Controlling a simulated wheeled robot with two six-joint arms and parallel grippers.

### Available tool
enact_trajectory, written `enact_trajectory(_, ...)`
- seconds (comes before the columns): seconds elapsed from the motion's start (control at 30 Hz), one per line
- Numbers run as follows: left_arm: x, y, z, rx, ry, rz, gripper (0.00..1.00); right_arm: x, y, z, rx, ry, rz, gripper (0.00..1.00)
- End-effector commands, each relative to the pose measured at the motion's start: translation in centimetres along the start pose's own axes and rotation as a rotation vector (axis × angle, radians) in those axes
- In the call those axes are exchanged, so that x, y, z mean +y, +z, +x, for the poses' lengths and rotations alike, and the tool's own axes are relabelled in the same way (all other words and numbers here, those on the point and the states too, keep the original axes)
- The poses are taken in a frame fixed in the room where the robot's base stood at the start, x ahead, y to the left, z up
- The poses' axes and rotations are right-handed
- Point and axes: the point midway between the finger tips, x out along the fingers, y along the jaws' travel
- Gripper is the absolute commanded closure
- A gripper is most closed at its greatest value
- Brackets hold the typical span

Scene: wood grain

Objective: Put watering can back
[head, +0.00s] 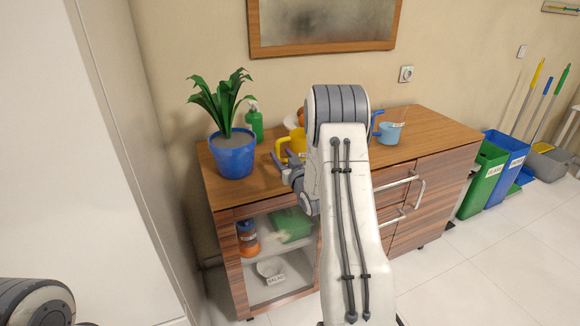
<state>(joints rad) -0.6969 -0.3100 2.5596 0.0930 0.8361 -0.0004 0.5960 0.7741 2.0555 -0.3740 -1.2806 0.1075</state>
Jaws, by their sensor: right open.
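A yellow vessel with a loop handle (285,148) stands on the wooden cabinet top, partly hidden behind my right arm. A light blue vessel with a darker blue handle (391,133) stands on the cabinet top to the right of my arm. I cannot tell for certain which of them is the watering can. My right gripper (279,165) is open and close in front of the yellow vessel; whether it touches it is unclear. My left gripper is out of view; only part of my left arm shows at the lower left.
A blue pot with a green plant (233,157) stands left of my right gripper, with a green bottle (254,124) behind it. The cabinet (440,133) has a glass-fronted section and handled doors. Green (483,178) and blue (506,167) bins stand at right.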

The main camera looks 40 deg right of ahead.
Motion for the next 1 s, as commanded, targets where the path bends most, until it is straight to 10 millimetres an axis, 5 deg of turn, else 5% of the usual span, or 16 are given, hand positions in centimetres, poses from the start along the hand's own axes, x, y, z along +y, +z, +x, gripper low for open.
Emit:
enact_trajectory(0.3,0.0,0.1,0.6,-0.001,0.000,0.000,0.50,0.1,0.1,-7.0,-0.002,0.003,0.001,0.51)
enact_trajectory(0.5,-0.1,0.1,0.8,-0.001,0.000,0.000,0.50,0.0,0.1,-9.8,-0.001,0.001,0.001,0.51)
enact_trajectory(0.83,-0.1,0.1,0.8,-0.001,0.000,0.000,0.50,-0.6,0.0,-10.4,-0.012,-0.009,-0.005,0.51)
enact_trajectory(1.0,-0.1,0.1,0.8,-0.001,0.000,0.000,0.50,-6.4,0.5,-9.2,-0.161,-0.095,-0.048,0.51)
